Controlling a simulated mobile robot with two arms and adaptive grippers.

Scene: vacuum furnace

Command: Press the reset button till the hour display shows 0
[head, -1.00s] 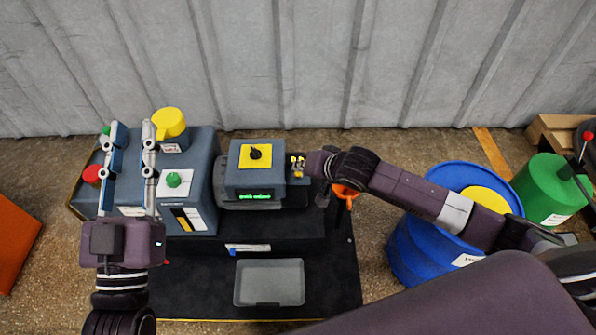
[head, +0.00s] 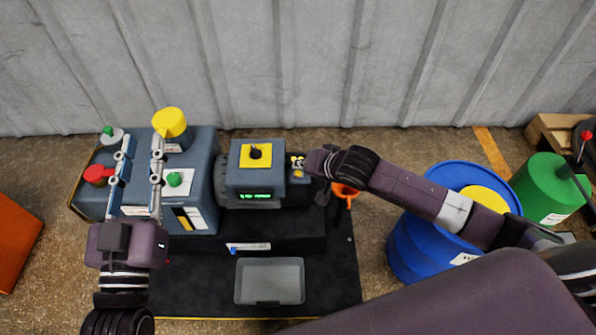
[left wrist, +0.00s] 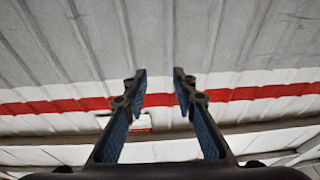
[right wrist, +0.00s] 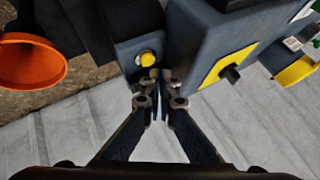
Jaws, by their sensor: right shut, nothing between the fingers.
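A grey-blue control box (head: 255,178) carries a yellow plate with a black knob and a green lit display (head: 255,196), whose digits are too small to read. A small side box to its right bears a round yellow button, seen in the right wrist view (right wrist: 147,58); I take it for the reset button. My right gripper (right wrist: 158,78) is shut and empty, its tips close beside the button; I cannot tell whether they touch it. It also shows in the head view (head: 298,164). My left gripper (head: 139,147) is open and empty above the left machine; it also shows in the left wrist view (left wrist: 159,76).
The left machine has a green button (head: 174,179), a red button (head: 98,174) and a yellow cap (head: 169,122). An orange funnel (head: 345,192) is right of the control box. A clear tray (head: 270,282) lies in front. A blue barrel (head: 405,250) stands at right.

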